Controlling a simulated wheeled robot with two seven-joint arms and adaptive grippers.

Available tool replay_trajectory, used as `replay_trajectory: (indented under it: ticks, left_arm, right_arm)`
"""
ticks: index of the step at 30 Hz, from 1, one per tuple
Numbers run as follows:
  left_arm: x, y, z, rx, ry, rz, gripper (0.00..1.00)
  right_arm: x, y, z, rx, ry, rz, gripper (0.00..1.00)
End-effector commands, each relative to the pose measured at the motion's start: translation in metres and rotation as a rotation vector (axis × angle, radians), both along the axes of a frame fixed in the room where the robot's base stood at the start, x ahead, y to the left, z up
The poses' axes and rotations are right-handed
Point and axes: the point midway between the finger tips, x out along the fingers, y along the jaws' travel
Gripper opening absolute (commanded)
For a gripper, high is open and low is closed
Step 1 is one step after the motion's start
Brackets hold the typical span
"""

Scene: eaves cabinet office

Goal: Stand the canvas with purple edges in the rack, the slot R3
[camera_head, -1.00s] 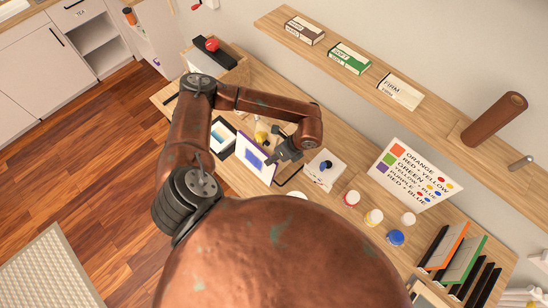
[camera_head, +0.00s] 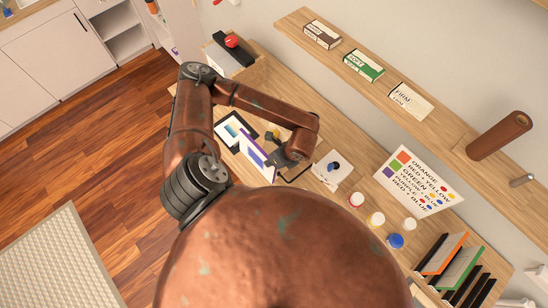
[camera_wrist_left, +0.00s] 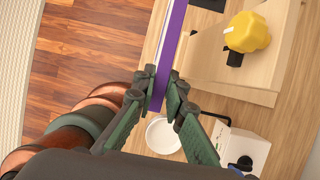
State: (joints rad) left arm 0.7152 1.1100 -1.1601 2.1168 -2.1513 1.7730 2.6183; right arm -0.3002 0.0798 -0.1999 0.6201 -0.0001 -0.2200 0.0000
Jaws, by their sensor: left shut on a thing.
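The canvas with purple edges (camera_head: 256,151) is held up over the table, its purple edge and pale face showing in the head view. In the left wrist view its purple edge (camera_wrist_left: 172,42) runs up from between the fingers. My left gripper (camera_wrist_left: 158,92) is shut on this edge; in the head view it is partly hidden by my arm. The rack (camera_head: 462,286) stands at the lower right, with dark dividers, an orange-edged canvas (camera_head: 443,252) and a green-edged canvas (camera_head: 461,267) in it. Slot labels are not readable. My right gripper is out of view.
A colour chart (camera_head: 418,180) leans at the wall. A yellow knob (camera_wrist_left: 247,32) and white dish (camera_wrist_left: 163,136) are near the gripper. A shelf (camera_head: 450,134) overhangs the back.

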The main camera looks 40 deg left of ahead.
Motion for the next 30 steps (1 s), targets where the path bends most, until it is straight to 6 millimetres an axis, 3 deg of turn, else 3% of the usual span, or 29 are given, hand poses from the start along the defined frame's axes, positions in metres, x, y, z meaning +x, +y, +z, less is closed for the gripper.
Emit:
replay_trajectory:
  ticks: [15, 30]
  left_arm:
    - [-0.024, 0.002, 0.028, -0.008, -0.098, -0.001, 0.00]
    - [-0.029, 0.002, 0.033, -0.010, -0.120, -0.001, 0.00]
  right_arm:
    - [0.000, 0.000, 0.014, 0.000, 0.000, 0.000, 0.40]
    - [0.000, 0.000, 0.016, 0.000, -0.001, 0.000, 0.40]
